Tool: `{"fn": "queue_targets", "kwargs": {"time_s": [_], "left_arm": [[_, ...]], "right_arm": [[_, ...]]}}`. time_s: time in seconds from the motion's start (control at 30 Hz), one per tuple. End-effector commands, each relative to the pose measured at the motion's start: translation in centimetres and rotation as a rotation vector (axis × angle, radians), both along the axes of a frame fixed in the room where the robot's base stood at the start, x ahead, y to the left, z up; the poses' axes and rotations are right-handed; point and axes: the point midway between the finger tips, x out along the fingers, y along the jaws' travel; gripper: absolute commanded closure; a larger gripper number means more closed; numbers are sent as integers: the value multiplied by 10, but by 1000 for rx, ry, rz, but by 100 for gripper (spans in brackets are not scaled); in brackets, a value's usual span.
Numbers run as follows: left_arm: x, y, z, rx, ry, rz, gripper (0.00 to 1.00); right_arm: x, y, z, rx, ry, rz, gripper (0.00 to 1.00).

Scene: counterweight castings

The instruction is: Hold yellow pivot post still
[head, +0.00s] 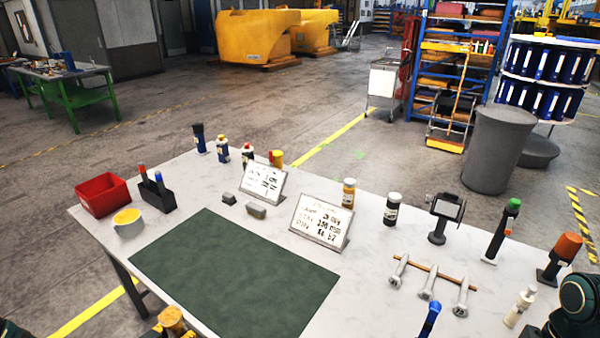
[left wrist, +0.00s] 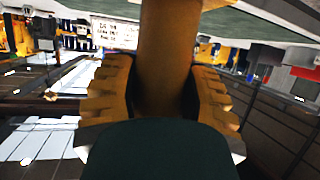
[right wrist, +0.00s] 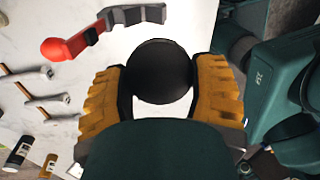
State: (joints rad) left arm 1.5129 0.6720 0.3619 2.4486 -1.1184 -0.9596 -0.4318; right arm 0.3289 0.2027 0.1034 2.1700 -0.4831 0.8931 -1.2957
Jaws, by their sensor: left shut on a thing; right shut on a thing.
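The yellow pivot post (left wrist: 168,35) stands between the fingers of my left gripper (left wrist: 163,80) in the left wrist view. The fingers are shut on it, one on each side. In the head view the post's round yellow top (head: 172,318) shows at the bottom edge, by the table's near side; its lower part is out of frame. My right gripper (right wrist: 160,88) is shut on a dark round thing (right wrist: 160,68) in the right wrist view. I cannot tell what that thing is.
The table (head: 385,285) carries a green mat (head: 235,275), two printed signs (head: 320,222), a red bin (head: 103,193), several bottles and bolts (head: 427,285). An orange-headed tool (head: 560,256) stands at the right edge. A blue thing (head: 430,320) shows at the near edge.

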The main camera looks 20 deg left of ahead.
Motion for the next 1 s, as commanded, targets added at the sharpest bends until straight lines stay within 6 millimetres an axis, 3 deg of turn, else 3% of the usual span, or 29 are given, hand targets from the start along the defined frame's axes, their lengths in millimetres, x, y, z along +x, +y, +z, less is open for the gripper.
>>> {"fn": "queue_targets", "kwargs": {"time_s": [0.37, 0.6, 0.8, 1.0], "left_arm": [[89, -53, -1, 1, -7, 14, 97], [136, -104, 0, 1, -7, 27, 97], [163, -154, 2, 1, -7, 37, 97], [177, -200, 3, 1, -6, 47, 97]], "right_arm": [[22, 35, -54, 0, 2, -421, 55], [34, 62, -89, -1, 2, -729, 55], [42, 86, -120, -3, 2, -999, 55], [47, 108, -146, -4, 1, -1239, 55]]}}
